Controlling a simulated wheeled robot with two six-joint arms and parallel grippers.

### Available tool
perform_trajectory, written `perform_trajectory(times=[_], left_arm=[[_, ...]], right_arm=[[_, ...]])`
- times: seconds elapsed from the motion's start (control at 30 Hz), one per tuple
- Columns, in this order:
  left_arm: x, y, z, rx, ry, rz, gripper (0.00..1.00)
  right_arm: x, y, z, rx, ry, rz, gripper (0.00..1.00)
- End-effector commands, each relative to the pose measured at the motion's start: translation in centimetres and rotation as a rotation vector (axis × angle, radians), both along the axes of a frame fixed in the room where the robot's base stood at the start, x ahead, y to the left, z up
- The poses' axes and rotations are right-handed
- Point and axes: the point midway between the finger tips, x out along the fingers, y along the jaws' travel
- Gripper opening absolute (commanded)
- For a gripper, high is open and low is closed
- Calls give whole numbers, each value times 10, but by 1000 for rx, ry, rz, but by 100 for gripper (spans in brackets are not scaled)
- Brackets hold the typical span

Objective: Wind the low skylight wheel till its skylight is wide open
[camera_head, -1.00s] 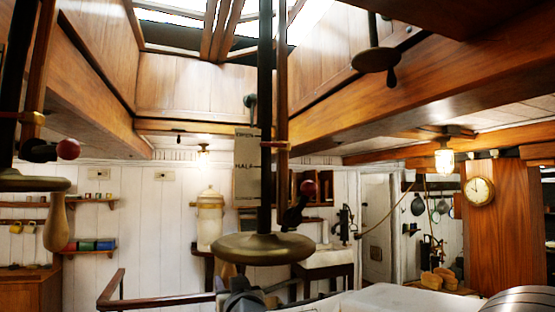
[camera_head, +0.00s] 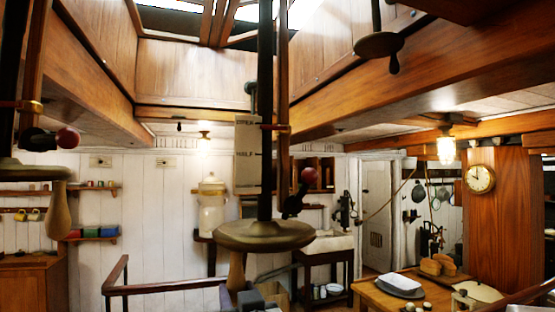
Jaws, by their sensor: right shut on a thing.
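The low skylight wheel (camera_head: 265,235) is a bronze disc on a dark vertical shaft in the middle of the head view. Its wooden handle (camera_head: 236,270) hangs from the left part of its rim. My right gripper (camera_head: 242,294) is at the bottom of the view, shut on the lower end of that handle; its fingertips are hard to make out. A pale scale plate (camera_head: 247,165) marked OPEN and HALF stands behind the shaft. A red and brass pointer (camera_head: 276,127) is just below the OPEN mark. Skylight frames (camera_head: 215,20) show bright at the top edge. My left gripper is not in view.
Other wheels hang at the left (camera_head: 35,170) and upper right (camera_head: 380,45). A red-knobbed lever (camera_head: 305,180) is beside the shaft. A wooden rail (camera_head: 170,287) runs below at left. A table (camera_head: 380,294) with bread stands at lower right.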

Motion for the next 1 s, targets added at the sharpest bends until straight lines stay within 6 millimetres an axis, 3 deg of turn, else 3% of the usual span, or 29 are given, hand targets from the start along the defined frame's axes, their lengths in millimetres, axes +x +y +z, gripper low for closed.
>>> perform_trajectory(times=[0.2, 0.5, 0.8, 1.0], left_arm=[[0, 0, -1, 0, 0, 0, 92], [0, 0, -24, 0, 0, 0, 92], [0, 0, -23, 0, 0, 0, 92], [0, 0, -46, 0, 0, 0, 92]], right_arm=[[-2, 1, -5, -6, 10, 10, 0], [-10, -50, -6, -3, 5, -2, 0], [-10, -53, -4, -3, 7, 0, 0], [0, -75, -7, 0, 2, -7, 0]])
